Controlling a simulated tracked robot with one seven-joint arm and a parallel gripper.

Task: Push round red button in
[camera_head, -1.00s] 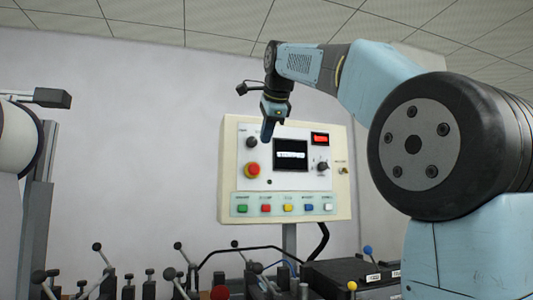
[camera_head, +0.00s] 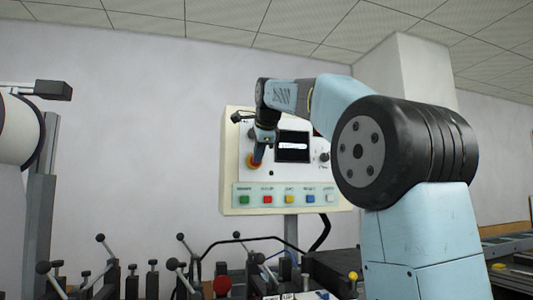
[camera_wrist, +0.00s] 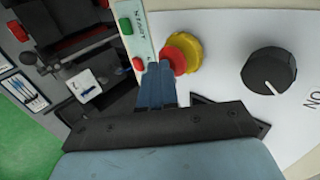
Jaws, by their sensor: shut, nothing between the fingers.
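The round red button (camera_wrist: 174,60) sits in a yellow collar (camera_wrist: 187,50) on the cream control panel (camera_head: 232,170). In the wrist view the fingertips (camera_wrist: 160,66) overlap the edge of the button. I cannot tell whether they touch it or are just in front of it.
A row of small square buttons (camera_head: 290,199) runs below the red button. A display (camera_head: 292,146) is to its right. In the wrist view a black knob (camera_wrist: 268,72) is beside the collar. Levers with ball knobs (camera_head: 180,262) stand below the panel.

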